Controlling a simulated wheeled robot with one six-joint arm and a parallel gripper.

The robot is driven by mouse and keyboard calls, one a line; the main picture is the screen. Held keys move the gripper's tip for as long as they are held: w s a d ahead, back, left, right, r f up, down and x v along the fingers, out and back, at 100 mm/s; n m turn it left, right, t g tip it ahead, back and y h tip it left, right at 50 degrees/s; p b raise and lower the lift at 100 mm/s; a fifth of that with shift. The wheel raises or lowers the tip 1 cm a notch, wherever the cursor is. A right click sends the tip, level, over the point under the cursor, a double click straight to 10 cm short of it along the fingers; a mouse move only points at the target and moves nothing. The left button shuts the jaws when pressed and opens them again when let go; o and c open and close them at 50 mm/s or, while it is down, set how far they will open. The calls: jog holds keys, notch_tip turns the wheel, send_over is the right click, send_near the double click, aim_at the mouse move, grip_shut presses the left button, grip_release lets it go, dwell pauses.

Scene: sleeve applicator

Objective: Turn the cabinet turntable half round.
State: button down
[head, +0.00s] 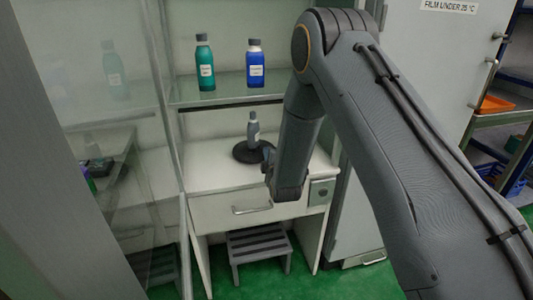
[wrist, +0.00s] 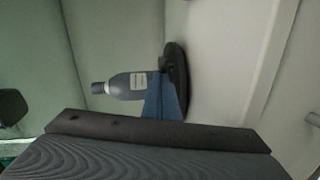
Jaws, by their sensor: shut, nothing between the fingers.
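The turntable is a round black disc (head: 243,153) on the white counter inside the cabinet. A grey bottle (head: 253,129) with a dark cap and pale label stands upright on it. In the wrist view the picture is turned sideways, with the disc (wrist: 178,58) near edge-on and the bottle (wrist: 122,86) pointing left. A small dark peg (wrist: 164,62) stands up from the disc. My gripper (wrist: 164,92) is shut and empty; its blue fingers overlap the bottle's base and the disc's near part. I cannot tell whether they touch. My arm mostly hides the gripper in the head view.
A green bottle (head: 205,63) and a blue bottle (head: 255,64) stand on the glass shelf (head: 225,92) above. A glass door (head: 115,120) stands at the left. Below the counter are a drawer handle (head: 252,209) and a grey step stool (head: 258,245).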

jog(key=shift+w+d, duration=0.15)
jog(key=shift+w+d+f+b, duration=0.1)
jog(key=shift+w+d+b, duration=0.25)
jog(key=shift+w+d, duration=0.1)
jog(key=shift+s+a, duration=0.1)
jog(key=shift+s, duration=0.05)
